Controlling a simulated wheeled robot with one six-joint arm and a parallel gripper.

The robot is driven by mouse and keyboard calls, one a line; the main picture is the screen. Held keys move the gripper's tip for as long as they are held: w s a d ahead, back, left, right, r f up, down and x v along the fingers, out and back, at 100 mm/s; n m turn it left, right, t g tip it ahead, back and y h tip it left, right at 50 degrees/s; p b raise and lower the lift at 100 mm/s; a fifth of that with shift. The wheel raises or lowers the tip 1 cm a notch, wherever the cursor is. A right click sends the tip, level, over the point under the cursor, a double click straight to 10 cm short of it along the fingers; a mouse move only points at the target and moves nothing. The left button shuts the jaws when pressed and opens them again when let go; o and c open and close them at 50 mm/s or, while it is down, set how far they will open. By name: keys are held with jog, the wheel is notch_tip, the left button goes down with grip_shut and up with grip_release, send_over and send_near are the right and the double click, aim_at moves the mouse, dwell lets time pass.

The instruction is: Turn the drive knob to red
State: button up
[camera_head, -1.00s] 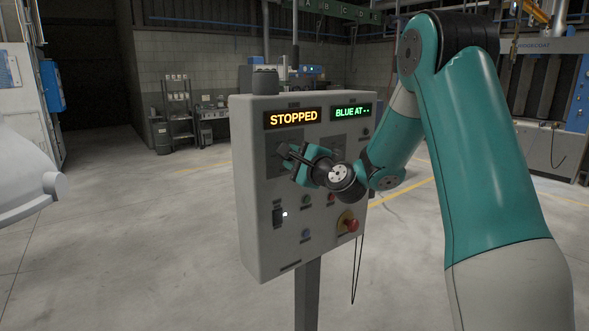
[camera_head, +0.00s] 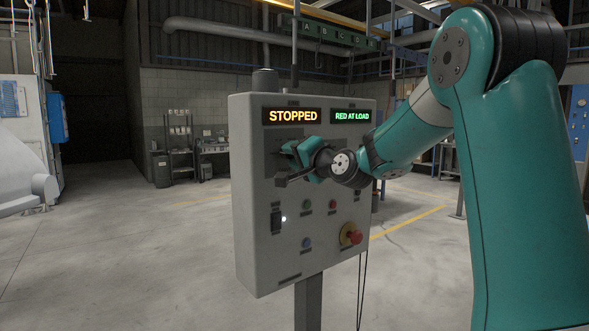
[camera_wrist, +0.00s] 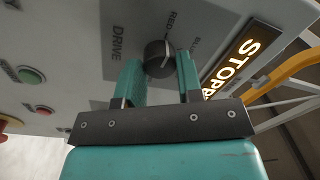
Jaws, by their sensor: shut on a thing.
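The grey control panel (camera_head: 255,215) stands on a post and fills the middle of the head view. Its left display (camera_head: 292,116) reads STOPPED and its right display (camera_head: 352,116) reads RED AT LOAD. The dark, round drive knob (camera_wrist: 157,57) shows in the wrist view beside the printed word DRIVE, with position labels around it, one reading RED. I cannot tell exactly which label its pointer meets. My gripper (camera_wrist: 158,72) has a finger on each side of the knob and is shut on it. In the head view my gripper hides the knob.
A red emergency button (camera_head: 354,237), a black switch (camera_head: 276,220) and small coloured buttons sit lower on the panel. A white hood-like body (camera_head: 22,180) is at the far left. The floor left of the panel is clear.

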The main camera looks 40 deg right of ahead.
jog(key=shift+f+n+b, duration=0.15)
jog(key=shift+n+b, duration=0.4)
jog(key=shift+n, duration=0.05)
jog(key=o, duration=0.9)
jog(key=shift+s, duration=0.1)
jog(key=s+b, duration=0.2)
jog(key=s, duration=0.3)
jog(key=s+b, duration=0.1)
jog(key=s, duration=0.5)
jog(key=s+d+b, duration=0.1)
jog(key=s+b, duration=0.1)
jog(key=s, duration=0.4)
jog(key=shift+s+f+b, duration=0.1)
jog(key=shift+f+b, duration=0.15)
jog(key=shift+b, duration=0.05)
